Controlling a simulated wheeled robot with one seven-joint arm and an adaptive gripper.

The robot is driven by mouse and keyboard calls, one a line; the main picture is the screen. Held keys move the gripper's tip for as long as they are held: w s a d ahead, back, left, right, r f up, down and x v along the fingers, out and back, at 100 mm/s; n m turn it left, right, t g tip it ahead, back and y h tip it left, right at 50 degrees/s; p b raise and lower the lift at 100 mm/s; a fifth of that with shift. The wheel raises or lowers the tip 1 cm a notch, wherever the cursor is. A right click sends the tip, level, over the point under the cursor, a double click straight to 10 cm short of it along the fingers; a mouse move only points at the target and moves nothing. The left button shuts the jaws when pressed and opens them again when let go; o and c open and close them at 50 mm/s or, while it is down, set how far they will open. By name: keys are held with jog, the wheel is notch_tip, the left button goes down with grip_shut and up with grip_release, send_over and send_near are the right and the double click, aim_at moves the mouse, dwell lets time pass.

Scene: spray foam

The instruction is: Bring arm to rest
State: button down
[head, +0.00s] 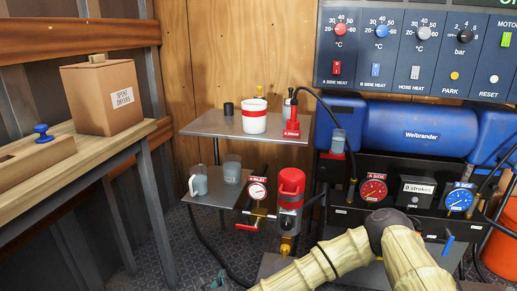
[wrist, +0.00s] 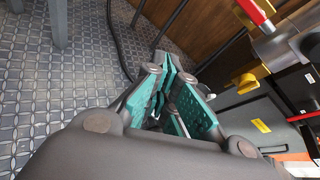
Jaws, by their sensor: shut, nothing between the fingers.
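My gripper (wrist: 172,100) shows in the wrist view, with teal finger pads close together and nothing held. It hangs over the patterned metal floor (wrist: 50,110), with black and grey equipment to its right. In the head view my arm, in pale ribbed sleeving, rises from the bottom edge right of centre, in front of the machine; my gripper end is not clearly visible there.
A metal shelf (head: 205,124) holds a white and red pot (head: 254,116). A lower shelf holds a mug (head: 199,181). A red-topped canister (head: 290,190) stands beside my arm. The blue machine (head: 415,127) fills the right; a wooden bench (head: 90,160) stands left. Floor between is mostly clear.

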jog(key=s+d+f+n+g+y, duration=0.2)
jog(key=s+d+f+n+g, duration=0.15)
jog(key=s+f+n, duration=0.5)
jog(key=s+d+f+n+g+y, duration=0.2)
jog(key=s+d+f+n+g, duration=0.15)
jog(key=s+f+n, duration=0.5)
jog(key=s+d+f+n+g+h, duration=0.1)
jog(key=s+d+n+g+h, duration=0.15)
jog(key=s+d+n, duration=0.8)
jog(key=s+d+f+n+g+h, duration=0.1)
jog(key=s+d+n+g, duration=0.3)
jog(key=s+d, duration=0.75)
jog(key=w+d+r+p, duration=0.1)
jog(key=d+r+p, duration=0.1)
jog(key=r+p, duration=1.2)
jog(key=w+d+r+p, duration=0.1)
jog(key=d+r+p, duration=0.2)
jog(key=r+p, duration=1.1)
jog(key=shift+d+r+n+p, duration=0.35)
jog(key=shift+r+n, duration=0.1)
jog(key=shift+r, duration=0.4)
jog(key=shift+w, duration=0.1)
